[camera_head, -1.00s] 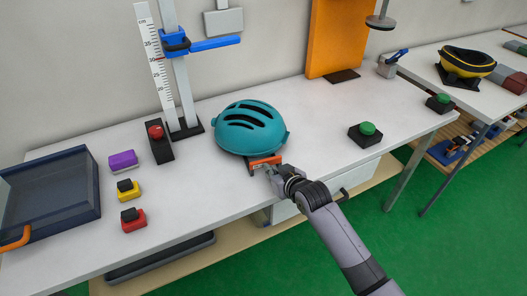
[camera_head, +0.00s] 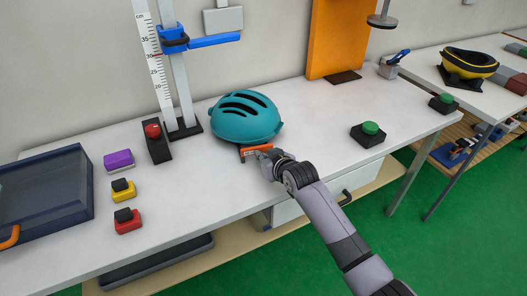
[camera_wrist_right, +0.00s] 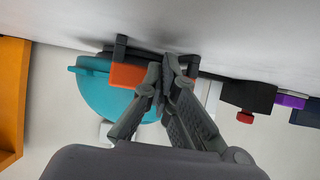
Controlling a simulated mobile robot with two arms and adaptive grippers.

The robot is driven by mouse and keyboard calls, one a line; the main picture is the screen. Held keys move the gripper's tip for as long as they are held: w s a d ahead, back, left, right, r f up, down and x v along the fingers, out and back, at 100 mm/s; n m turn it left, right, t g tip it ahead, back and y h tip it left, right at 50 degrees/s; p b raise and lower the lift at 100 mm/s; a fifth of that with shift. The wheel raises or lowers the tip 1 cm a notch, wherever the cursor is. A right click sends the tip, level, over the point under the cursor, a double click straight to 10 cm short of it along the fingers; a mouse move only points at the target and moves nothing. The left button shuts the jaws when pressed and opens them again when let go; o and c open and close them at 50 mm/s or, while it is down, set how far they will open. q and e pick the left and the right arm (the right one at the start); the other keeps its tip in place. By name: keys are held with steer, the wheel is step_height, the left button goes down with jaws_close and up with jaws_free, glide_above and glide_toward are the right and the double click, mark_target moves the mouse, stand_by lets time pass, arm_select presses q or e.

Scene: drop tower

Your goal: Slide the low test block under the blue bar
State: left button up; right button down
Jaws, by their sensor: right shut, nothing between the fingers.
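A teal domed helmet (camera_head: 246,118) sits on a low dark base at the table's middle. An orange grip bar (camera_head: 256,152) is on its near side and also shows in the wrist view (camera_wrist_right: 128,75). The blue bar (camera_head: 215,41) sticks out to the right from a slider on the upright post, above and behind the helmet. My right gripper (camera_head: 266,157) is shut and empty at the orange bar; in the wrist view its fingertips (camera_wrist_right: 170,66) overlap the bar's end. I cannot tell whether they touch. No piece is plainly marked as the low test block. My left gripper is not in view.
Purple (camera_head: 118,160), yellow (camera_head: 123,191) and red (camera_head: 128,223) blocks lie at the left, near a dark tray (camera_head: 82,205). A red-button box (camera_head: 157,145) stands by the post. A green button (camera_head: 370,129) is at the right. The table between helmet and green button is clear.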

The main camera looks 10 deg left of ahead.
mark_target(251, 142)
steer(key=w+a+b, duration=0.1)
steer(key=w+b, duration=0.1)
steer(key=w+a+b, duration=0.1)
steer(key=w+b, duration=0.1)
steer(key=shift+a+f+b, duration=0.15)
steer(key=shift+a+b, duration=0.25)
steer(key=shift+w+a+b, duration=0.4)
steer(key=shift+w+b, duration=0.15)
steer(key=shift+b, duration=0.35)
steer(key=shift+w+a+b, duration=0.2)
steer(key=shift+w+b, duration=0.1)
steer(key=shift+b, duration=0.05)
steer(key=shift+w+a+b, duration=0.45)
steer(key=shift+w+b, duration=0.2)
steer(key=shift+b, duration=0.55)
steer(key=shift+w+a+b, duration=0.25)
steer(key=shift+b, duration=0.2)
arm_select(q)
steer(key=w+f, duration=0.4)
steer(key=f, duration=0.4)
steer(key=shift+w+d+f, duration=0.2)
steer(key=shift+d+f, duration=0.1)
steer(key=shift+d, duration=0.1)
